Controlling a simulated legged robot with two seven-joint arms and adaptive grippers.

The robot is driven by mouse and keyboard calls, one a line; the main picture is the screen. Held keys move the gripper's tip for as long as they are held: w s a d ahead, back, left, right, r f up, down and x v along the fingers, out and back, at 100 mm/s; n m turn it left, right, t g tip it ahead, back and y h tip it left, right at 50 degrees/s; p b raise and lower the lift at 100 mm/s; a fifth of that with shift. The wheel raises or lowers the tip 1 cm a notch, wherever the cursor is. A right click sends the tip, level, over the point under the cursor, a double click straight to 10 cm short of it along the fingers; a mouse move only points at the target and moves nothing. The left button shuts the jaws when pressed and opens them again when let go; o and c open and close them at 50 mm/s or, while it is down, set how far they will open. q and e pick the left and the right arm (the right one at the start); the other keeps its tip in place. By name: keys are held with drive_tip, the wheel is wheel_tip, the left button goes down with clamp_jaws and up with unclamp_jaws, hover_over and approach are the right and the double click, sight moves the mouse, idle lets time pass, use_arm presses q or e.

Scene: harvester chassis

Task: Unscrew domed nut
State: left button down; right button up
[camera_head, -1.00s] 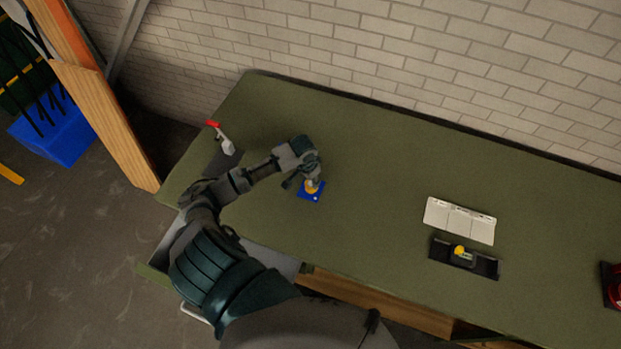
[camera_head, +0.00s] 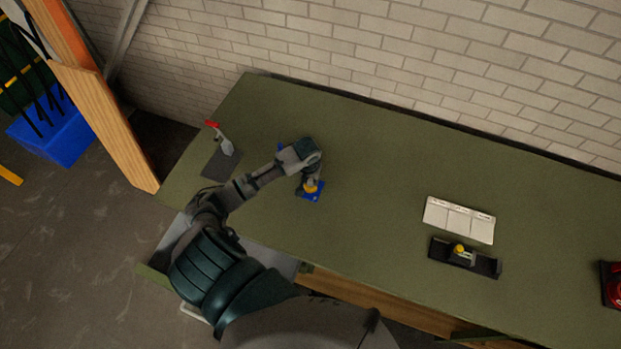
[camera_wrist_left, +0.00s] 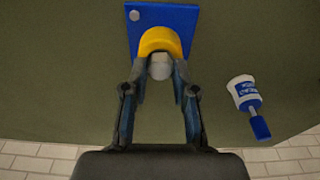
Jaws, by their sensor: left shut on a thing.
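The domed nut (camera_wrist_left: 161,68) is a small grey rounded piece in front of a yellow round part (camera_wrist_left: 160,40) in the left wrist view. The yellow part sits on a blue square plate (camera_wrist_left: 180,17), which lies on the green bench. My left gripper (camera_wrist_left: 161,72) has its two fingertips closed on the sides of the nut. In the head view the left gripper (camera_head: 307,187) points down at the yellow part on the blue plate (camera_head: 315,196), and the nut is hidden there. My right gripper does not show.
On the bench (camera_head: 370,150) are a red-handled clamp (camera_head: 224,144), a white three-part tray (camera_head: 459,220), a black holder with a yellow knob (camera_head: 465,258) and a red object (camera_head: 611,285). The bench middle is clear.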

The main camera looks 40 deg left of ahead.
use_arm(q)
drive_tip(key=n, duration=0.5)
drive_tip(key=shift+g, duration=0.3)
drive_tip(key=shift+y, duration=0.3)
drive_tip(key=shift+d+n, duration=0.1)
drive_tip(key=shift+n, duration=0.7)
drive_tip(key=n, duration=0.3)
drive_tip(key=shift+n+g, duration=0.3)
drive_tip(key=n, duration=0.4)
drive_tip(key=shift+g, duration=0.3)
drive_tip(key=shift+n, duration=0.6)
